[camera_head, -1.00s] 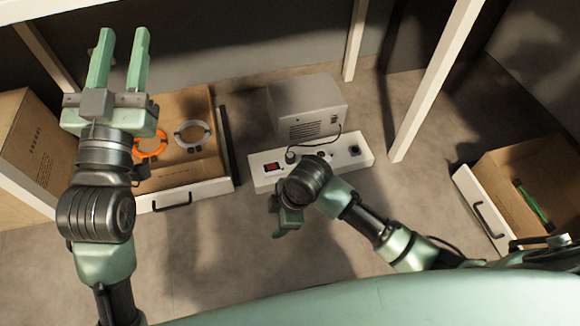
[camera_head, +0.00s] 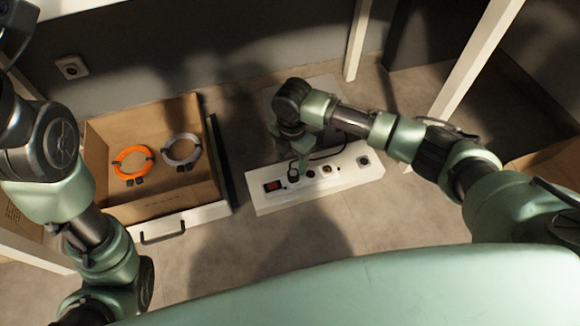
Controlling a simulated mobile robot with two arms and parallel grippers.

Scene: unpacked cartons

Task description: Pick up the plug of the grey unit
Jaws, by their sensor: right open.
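The grey unit (camera_head: 326,85) stands behind the white power strip (camera_head: 335,180), mostly hidden by my right arm. A black cable (camera_head: 330,153) curves from the unit's side toward the strip. A dark plug (camera_head: 293,173) sits at the strip's left part, beside the red switch. My right gripper (camera_head: 299,160) points down, open, right over the plug. Its fingers partly cover the plug, and I cannot tell whether they touch it. My left arm is at the left edge; its gripper is out of the picture.
A wall socket (camera_head: 72,67) is at the back left. A white post (camera_head: 480,60) rises at the right. The floor before the strip is clear.

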